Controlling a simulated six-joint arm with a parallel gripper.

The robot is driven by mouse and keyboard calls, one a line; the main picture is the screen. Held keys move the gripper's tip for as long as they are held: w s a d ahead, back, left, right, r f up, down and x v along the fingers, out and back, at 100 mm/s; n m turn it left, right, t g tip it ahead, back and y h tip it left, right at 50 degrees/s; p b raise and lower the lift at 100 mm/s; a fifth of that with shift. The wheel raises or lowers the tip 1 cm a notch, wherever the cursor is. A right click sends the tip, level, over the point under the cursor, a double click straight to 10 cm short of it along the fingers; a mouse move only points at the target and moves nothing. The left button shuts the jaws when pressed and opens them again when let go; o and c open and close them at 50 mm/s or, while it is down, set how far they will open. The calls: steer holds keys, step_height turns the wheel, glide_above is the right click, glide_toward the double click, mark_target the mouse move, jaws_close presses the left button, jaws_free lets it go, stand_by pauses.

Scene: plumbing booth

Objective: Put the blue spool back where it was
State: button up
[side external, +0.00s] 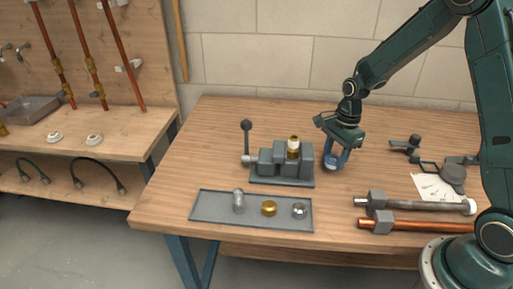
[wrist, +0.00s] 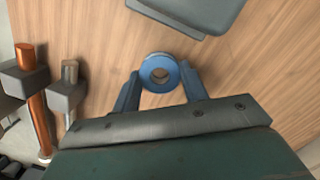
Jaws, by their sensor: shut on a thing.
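The blue spool (wrist: 149,68), a short ring-shaped piece with a pale inner face and a hole, sits between the two blue fingers of my gripper (wrist: 160,84). My gripper is shut on it. In the side external view the spool (side external: 329,166) shows low between the fingertips, just right of the grey clamping fixture (side external: 282,179). It is at or close above the wooden table (side external: 210,150); I cannot tell whether it touches. The fixture holds an upright brass piece with a pale top (side external: 293,146) and has a lever at its left.
A grey tray (side external: 215,217) at the front holds a silver cylinder (side external: 238,201), a brass ring (side external: 268,208) and a silver fitting (side external: 299,211). A grey pipe (side external: 425,205) and a copper pipe (side external: 430,225) lie at the right. Paper (side external: 428,187) and tools lie behind them.

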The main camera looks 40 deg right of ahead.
mark_target(330, 173)
steer(key=shift+f, duration=1.45)
steer(key=shift+f, duration=0.1)
steer(key=o, duration=1)
steer(key=shift+c, duration=0.2)
steer(key=r, duration=0.4)
steer(key=d+r, duration=0.1)
steer(key=r, duration=0.6)
steer(key=shift+s+d+r, duration=0.1)
steer(key=shift+d+r, duration=0.1)
steer(key=shift+r, duration=0.4)
